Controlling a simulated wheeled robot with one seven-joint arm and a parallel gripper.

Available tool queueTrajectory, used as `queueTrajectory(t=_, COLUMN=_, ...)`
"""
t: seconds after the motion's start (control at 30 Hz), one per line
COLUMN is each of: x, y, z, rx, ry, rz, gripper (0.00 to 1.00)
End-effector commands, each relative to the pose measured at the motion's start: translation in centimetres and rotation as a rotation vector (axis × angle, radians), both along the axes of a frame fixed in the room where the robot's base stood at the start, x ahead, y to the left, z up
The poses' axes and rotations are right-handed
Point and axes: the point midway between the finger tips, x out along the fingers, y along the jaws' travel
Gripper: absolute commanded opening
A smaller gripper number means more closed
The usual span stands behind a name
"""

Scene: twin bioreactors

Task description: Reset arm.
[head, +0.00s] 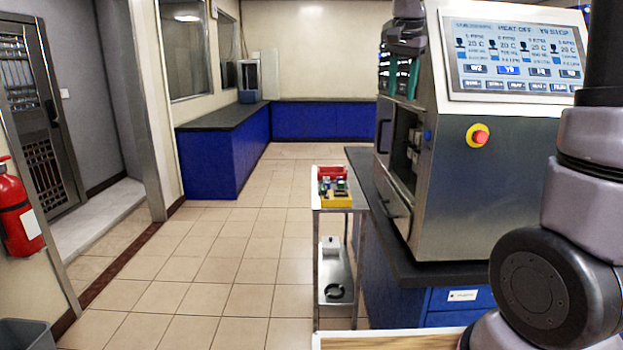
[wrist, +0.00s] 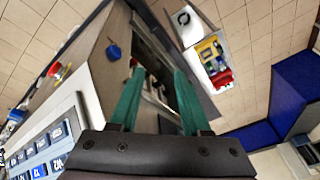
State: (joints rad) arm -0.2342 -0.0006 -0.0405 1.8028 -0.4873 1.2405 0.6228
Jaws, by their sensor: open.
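My gripper (wrist: 158,75) shows in the wrist view with two green fingers spread apart and nothing between them. In the head view my gripper (head: 400,85) is partly visible at the upper middle, fingers pointing down, at the left side of the steel bioreactor cabinet (head: 480,190). My arm's links fill the right edge of the head view. The part of the arm between them and the gripper is hidden behind the cabinet. In the wrist view the cabinet (wrist: 95,75) lies behind and left of the fingers, tilted in the picture.
The cabinet has a screen (head: 515,55) and a red stop button (head: 478,136), and stands on a dark counter (head: 375,185). A steel cart (head: 332,265) holds red and yellow bins (head: 334,188). Blue cabinets (head: 210,165) line the back.

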Motion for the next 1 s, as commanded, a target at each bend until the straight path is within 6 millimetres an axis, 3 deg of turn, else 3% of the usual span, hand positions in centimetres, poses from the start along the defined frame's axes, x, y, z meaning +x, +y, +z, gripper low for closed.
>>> queueTrajectory(t=0.03, x=-2.6, y=-0.8, z=0.7, rx=0.021, ry=-0.022, rz=0.031, gripper=0.47)
queueTrajectory(t=0.3, x=-14.2, y=-2.7, z=0.5, rx=0.088, ry=-0.153, rz=0.219, gripper=0.47)
queueTrajectory(t=0.5, x=-20.6, y=-3.0, z=-1.6, rx=0.090, ry=-0.262, rz=0.321, gripper=0.47)
queueTrajectory(t=0.7, x=-23.3, y=-2.9, z=-3.2, rx=0.081, ry=-0.318, rz=0.365, gripper=0.47)
queueTrajectory(t=1.0, x=-23.6, y=-2.9, z=-3.5, rx=0.078, ry=-0.324, rz=0.372, gripper=0.47)
